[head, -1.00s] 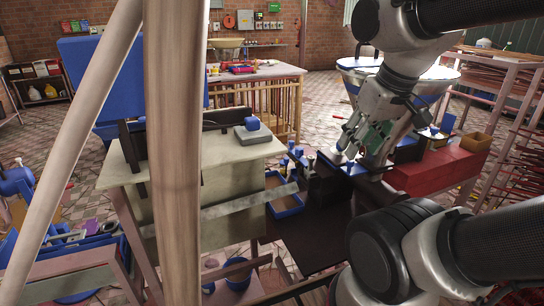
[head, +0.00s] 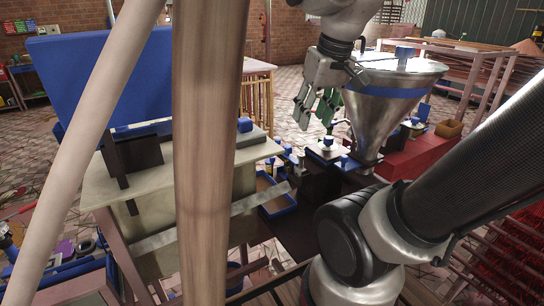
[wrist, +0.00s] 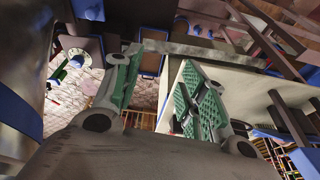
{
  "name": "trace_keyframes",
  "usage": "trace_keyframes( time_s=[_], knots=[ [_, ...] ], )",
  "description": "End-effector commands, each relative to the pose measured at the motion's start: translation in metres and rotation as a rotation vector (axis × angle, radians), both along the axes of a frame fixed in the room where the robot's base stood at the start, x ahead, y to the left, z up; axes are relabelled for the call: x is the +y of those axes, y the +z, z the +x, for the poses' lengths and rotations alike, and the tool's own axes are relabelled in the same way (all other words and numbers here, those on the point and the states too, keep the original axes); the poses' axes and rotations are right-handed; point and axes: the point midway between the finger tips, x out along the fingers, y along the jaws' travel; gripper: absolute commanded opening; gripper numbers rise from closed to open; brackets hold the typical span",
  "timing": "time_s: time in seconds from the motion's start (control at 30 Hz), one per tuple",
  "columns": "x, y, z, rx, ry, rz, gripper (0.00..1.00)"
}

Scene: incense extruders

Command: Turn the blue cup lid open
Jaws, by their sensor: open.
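A metal cone-shaped hopper (head: 385,115) with a blue band stands upright at the right of the head view. Its flat top (head: 425,64) carries a blue block (head: 404,52). Small blue-topped parts (head: 327,143) sit on the dark machine below and left of the hopper; I cannot tell which is the blue cup lid. My gripper (head: 317,108), with green finger pads, points downward to the left of the hopper, above these parts. In the wrist view its fingers (wrist: 157,85) are spread apart with nothing between them.
A wooden post (head: 208,150) blocks part of the head view. A pale-topped cabinet (head: 150,185) stands on the left. A blue tray (head: 277,208) lies below the machine, and a red box (head: 400,172) is at the right.

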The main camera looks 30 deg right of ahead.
Motion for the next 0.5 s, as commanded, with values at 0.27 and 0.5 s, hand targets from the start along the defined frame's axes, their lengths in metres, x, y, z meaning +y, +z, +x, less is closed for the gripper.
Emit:
trace_keyframes(
  time_s=[0.27, 0.5],
  knots=[
    [-0.007, 0.018, 0.064, 0.093, -0.09, 0.04, 0.42],
    [-0.026, 0.011, 0.168, 0.235, -0.23, 0.1, 0.42]
  ],
)
